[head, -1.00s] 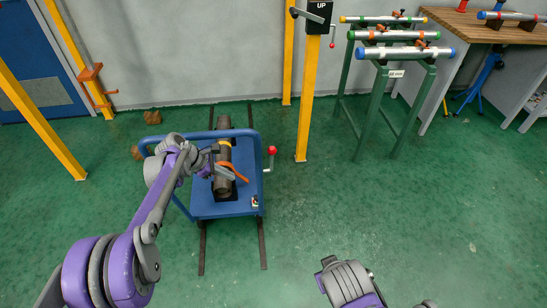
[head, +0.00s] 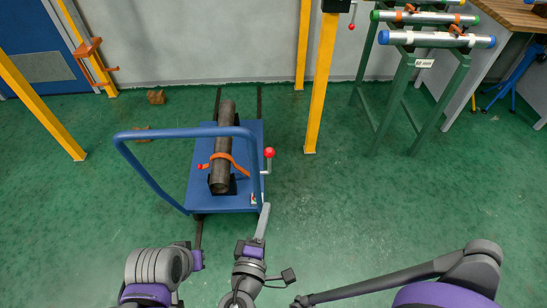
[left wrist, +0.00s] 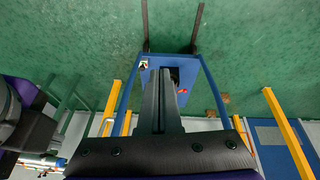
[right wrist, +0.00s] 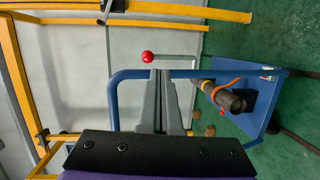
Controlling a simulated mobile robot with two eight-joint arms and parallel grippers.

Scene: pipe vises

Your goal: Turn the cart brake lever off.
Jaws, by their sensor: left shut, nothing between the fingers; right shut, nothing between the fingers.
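The blue cart (head: 195,193) stands on the floor. Its brake lever (head: 269,153) has a red ball knob on a grey rod at the cart's right side. My right gripper (head: 265,207) is shut and empty near the cart's front right corner, apart from the knob. In the right wrist view the red knob (right wrist: 148,57) shows just past the shut fingertips (right wrist: 161,72). My left gripper (left wrist: 163,72) is shut and empty, pointing towards the cart (left wrist: 146,78); its fingertips are not clear in the head view. The lever cannot be made out in the left wrist view.
A dark pipe (head: 222,150) lies on the cart, with an orange strap (head: 235,162) around it. The cart's blue handle (head: 150,133) arches at its left and front. A yellow post (head: 317,90) and a green pipe rack (head: 450,90) stand behind to the right.

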